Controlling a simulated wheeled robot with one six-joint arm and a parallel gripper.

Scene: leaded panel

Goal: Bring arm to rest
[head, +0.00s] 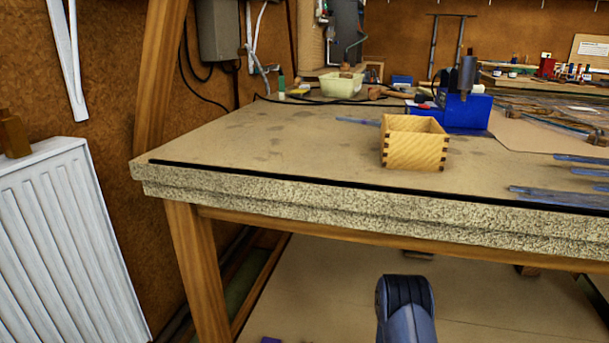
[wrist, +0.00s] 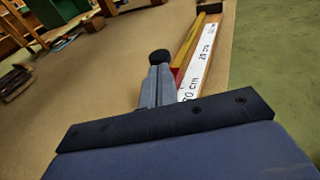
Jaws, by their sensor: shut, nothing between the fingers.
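My gripper (wrist: 160,58) shows in the wrist view as narrow grey fingers with a dark tip, beyond a dark bolted bar. The fingers are together and nothing shows between them. In the head view, a blue-grey part of my arm with a dark ribbed top shows at the bottom, below the front edge of the workbench (head: 300,172). The gripper's fingers cannot be made out there.
An open wooden box (head: 413,150) stands on the workbench, in front of a blue tool (head: 464,112). Blue-grey strips (head: 560,196) lie at the right. A white radiator (head: 65,240) stands left. A white marked strip (wrist: 196,75) lies beside the fingers in the wrist view.

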